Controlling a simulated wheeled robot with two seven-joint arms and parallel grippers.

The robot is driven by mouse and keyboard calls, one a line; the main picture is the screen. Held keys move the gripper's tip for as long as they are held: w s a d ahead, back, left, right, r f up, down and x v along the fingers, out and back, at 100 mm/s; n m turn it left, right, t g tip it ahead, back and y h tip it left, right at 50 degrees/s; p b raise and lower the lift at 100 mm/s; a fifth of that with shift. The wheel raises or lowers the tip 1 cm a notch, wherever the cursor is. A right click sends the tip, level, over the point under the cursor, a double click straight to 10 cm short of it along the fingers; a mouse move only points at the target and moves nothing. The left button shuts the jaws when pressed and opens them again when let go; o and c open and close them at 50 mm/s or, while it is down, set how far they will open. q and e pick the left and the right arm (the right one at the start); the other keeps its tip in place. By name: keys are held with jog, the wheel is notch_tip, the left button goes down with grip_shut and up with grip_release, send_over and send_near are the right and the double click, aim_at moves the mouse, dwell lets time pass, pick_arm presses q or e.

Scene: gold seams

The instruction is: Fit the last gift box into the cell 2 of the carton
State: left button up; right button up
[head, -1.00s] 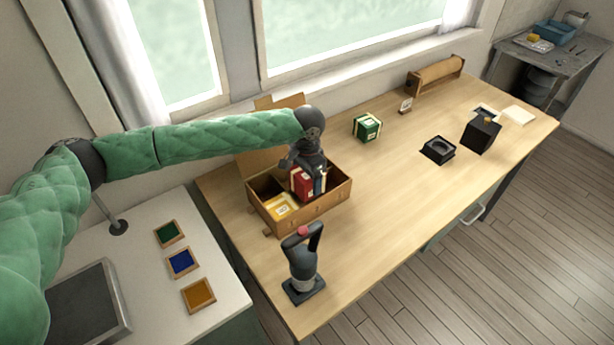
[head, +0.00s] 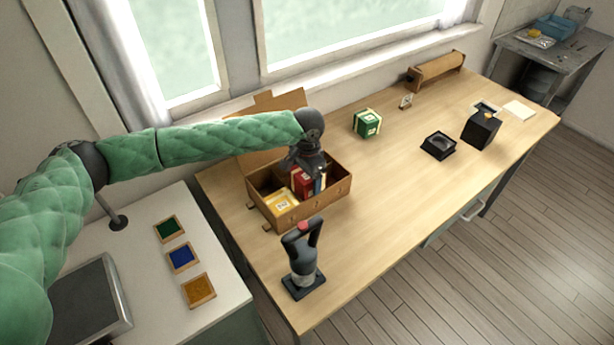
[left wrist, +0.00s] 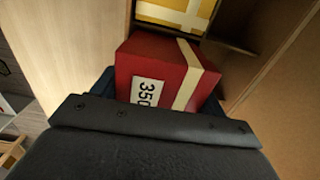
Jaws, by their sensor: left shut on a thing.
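The red gift box (head: 302,182) has a cream ribbon and a white label; in the left wrist view the red box (left wrist: 150,72) shows the label "350". My left gripper (head: 312,176) is shut on it, one finger on each side. The box is at the open brown carton (head: 312,211), partly below its rim. Whether it touches the floor is hidden. A yellow gift box (head: 280,202) with a pale ribbon sits in the neighbouring cell; the yellow box (left wrist: 176,14) is at the top of the left wrist view. My right gripper is not in view.
A green gift box (head: 367,123) stands on the table behind the carton, to the right. A dark hand tool on a stand (head: 303,262) is in front of the carton. A black holder (head: 438,146) and black box (head: 481,130) stand farther right. The middle table is clear.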

pick_arm(q)
jog(key=shift+f, duration=0.1)
jog(key=o, duration=1.2)
jog(key=shift+o, duration=0.4)
jog(key=shift+r+p, duration=1.25)
jog(key=shift+r, duration=0.2)
jog(key=shift+r+p, duration=1.1)
jog(key=shift+r, duration=0.15)
jog(key=shift+r+p, duration=1.1)
jog(key=shift+r, duration=0.2)
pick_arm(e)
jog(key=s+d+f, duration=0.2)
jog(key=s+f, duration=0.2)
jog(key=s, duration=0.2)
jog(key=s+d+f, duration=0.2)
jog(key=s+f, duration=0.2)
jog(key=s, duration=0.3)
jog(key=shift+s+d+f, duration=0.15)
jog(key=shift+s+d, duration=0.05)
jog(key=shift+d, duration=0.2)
